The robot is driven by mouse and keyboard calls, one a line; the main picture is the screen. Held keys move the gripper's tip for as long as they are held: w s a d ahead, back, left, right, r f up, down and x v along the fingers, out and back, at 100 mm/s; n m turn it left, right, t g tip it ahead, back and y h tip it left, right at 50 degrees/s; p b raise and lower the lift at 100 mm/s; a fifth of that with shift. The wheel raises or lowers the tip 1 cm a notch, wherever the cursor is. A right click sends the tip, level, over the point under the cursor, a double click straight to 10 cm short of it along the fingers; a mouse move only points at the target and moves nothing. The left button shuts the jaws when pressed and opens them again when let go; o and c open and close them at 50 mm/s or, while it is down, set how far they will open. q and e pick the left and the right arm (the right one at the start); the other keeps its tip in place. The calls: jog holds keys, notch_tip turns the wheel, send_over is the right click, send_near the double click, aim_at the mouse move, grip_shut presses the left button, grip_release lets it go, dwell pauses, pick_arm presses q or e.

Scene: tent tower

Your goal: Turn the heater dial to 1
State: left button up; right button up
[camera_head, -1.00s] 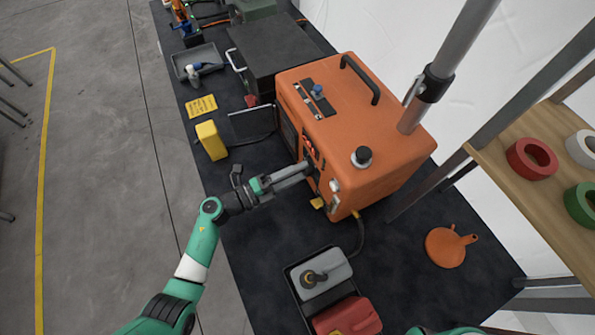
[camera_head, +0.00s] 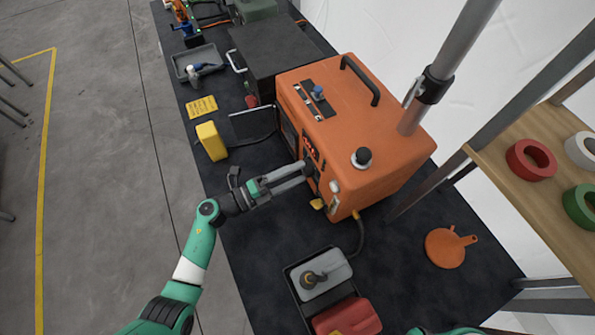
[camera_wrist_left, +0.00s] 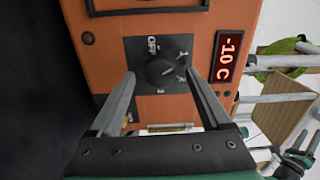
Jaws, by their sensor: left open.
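The orange heater (camera_head: 395,150) stands on the dark table in the head view. Its front panel fills the left wrist view (camera_wrist_left: 95,65). The black heater dial (camera_wrist_left: 165,72) sits on a dark square plate with OFF at its upper left and small marks at its right; its exact setting is hard to read. My left gripper (camera_head: 306,172) is open at the heater's front. In the left wrist view its fingers (camera_wrist_left: 160,76) stand on either side of the dial, with a gap to it visible. The dial is not clear in the head view. My right gripper is out of view.
A red display (camera_wrist_left: 229,57) beside the dial reads -10 C. A yellow block (camera_head: 211,141) stands left of the heater. An orange funnel (camera_head: 447,248) lies at right.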

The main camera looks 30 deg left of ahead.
pick_arm(q)
jog(key=p+v, duration=0.1)
jog(key=v, duration=1)
jog(key=shift+p, duration=0.3)
jog(key=shift+w, duration=0.1)
